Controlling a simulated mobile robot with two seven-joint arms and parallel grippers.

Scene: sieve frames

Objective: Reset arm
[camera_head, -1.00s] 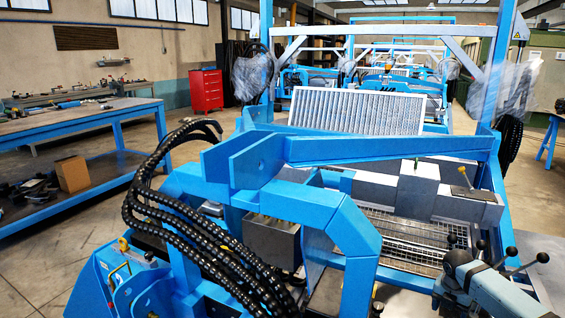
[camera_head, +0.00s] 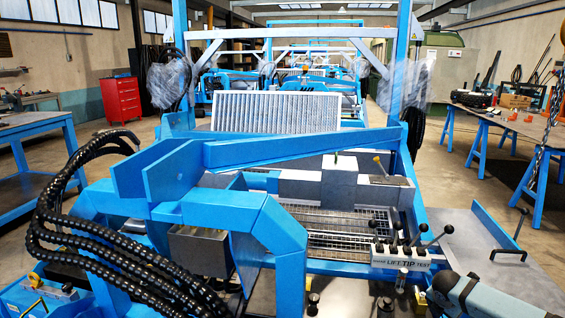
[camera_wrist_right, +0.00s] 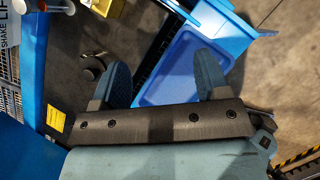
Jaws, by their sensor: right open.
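My right gripper (camera_wrist_right: 166,63) is open in the right wrist view. Its two blue-grey fingers stand well apart with nothing between them. Behind the fingers is a blue tray (camera_wrist_right: 180,75), apart from them as far as I can tell. My left arm and gripper are in neither view.
The blue sieve machine (camera_head: 200,212) fills the middle. A lever panel (camera_head: 402,257) stands at its right, beside a grey side table (camera_head: 490,245). Black hoses (camera_head: 60,235) hang at the left. A red cabinet (camera_head: 121,100) and blue benches stand farther off.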

